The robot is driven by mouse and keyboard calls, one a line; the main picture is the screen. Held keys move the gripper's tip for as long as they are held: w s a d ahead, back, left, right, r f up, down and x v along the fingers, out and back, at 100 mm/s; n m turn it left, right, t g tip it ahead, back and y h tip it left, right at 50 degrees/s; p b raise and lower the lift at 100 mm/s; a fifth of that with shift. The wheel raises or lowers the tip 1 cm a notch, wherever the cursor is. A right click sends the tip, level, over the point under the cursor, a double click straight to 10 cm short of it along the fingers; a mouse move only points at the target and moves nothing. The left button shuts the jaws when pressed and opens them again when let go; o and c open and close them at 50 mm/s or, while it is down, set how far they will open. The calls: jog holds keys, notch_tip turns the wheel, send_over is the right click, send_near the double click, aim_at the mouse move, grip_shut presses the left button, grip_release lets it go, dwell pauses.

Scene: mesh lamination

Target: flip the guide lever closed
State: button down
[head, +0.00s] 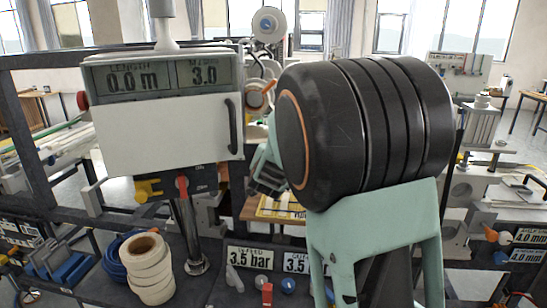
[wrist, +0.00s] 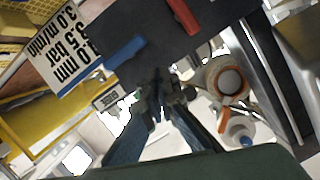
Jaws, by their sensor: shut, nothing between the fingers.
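My gripper (wrist: 160,96) is shut and empty; its dark fingers meet in the middle of the wrist view. In the head view my gripper (head: 268,172) is partly hidden behind my large black arm joint. I cannot tell for sure which part is the guide lever. An orange lever-like piece (wrist: 222,118) stands beside a white roll with an orange ring (wrist: 227,82), right of my fingertips and apart from them. In the head view a similar orange piece (head: 268,87) shows just left of my arm. Whether it is open or closed is unclear.
A dark panel with a red handle (wrist: 183,14) and a blue handle (wrist: 125,51) lies beyond my fingers. A display box (head: 165,110) stands left of my arm. Stacked tape rolls (head: 148,268) and pressure signs (head: 249,257) are at the front. My arm blocks the centre right.

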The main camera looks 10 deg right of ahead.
jog(key=r+v, duration=0.1)
jog(key=v, duration=0.9)
jog(key=shift+w+a+r, duration=0.15)
jog(key=shift+a+r, duration=0.1)
jog(key=shift+a, duration=0.2)
